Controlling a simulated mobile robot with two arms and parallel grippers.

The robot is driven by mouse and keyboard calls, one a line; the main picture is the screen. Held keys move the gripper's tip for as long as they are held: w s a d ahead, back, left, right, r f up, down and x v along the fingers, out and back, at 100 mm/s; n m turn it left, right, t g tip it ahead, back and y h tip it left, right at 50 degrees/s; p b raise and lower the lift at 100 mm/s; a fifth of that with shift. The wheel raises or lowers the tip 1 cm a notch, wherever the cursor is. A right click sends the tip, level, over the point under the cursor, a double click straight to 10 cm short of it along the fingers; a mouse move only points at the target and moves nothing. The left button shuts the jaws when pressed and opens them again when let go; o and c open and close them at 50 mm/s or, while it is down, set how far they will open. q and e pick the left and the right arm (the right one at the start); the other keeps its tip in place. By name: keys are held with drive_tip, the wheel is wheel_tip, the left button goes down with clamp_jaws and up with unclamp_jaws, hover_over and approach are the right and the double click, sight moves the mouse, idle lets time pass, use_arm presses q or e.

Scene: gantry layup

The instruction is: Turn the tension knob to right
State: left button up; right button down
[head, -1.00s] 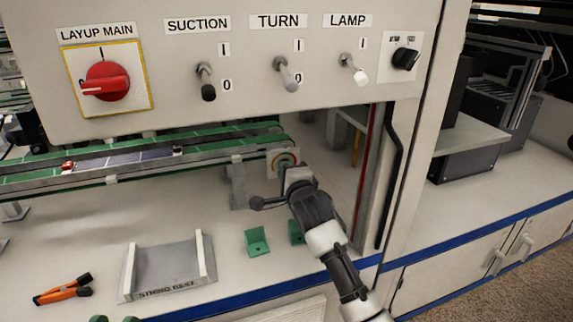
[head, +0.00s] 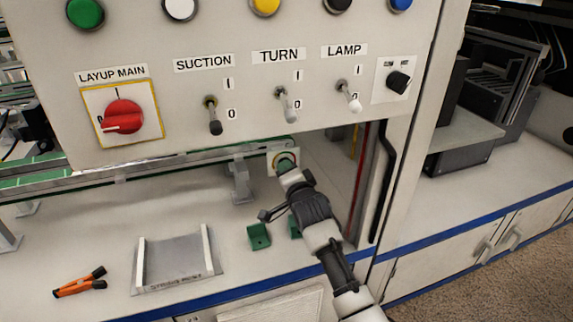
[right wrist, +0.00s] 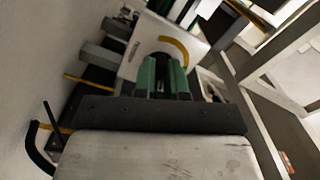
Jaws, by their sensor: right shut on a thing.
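The tension knob (right wrist: 163,62) is a dark knob on a white plate (head: 271,163) with a coloured arc, at the end of the conveyor rail under the control panel. In the head view my right gripper (head: 287,163) reaches up to this plate and covers most of the knob. In the right wrist view the green fingers of my right gripper (right wrist: 164,76) are shut on the knob, one on each side. A yellow part of the arc shows above it. The knob's pointer is hidden, so its setting cannot be told. My left gripper is out of view.
The control panel (head: 235,140) overhangs the knob, with toggle switches, a red main switch (head: 122,117) and a black selector (head: 398,82). Below are green brackets (head: 258,236), a grey cradle (head: 176,262) and orange-handled pliers (head: 80,283). Bench space in front is mostly clear.

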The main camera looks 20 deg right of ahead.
use_arm(q)
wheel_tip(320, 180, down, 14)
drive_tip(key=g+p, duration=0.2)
drive_tip(key=p, duration=0.4)
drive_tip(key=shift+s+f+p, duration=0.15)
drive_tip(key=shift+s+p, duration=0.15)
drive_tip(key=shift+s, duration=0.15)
use_arm(e)
drive_tip(key=shift+d+f+n, duration=0.1)
drive_tip(key=shift+f+n, duration=0.05)
drive_tip(key=shift+n, duration=2.75)
drive_tip(key=shift+d+f+n, duration=0.1)
drive_tip(key=shift+f+n, duration=0.05)
drive_tip(key=shift+n, duration=2.75)
drive_tip(key=c, duration=1.2)
unclamp_jaws()
drive_tip(key=shift+r, duration=0.1)
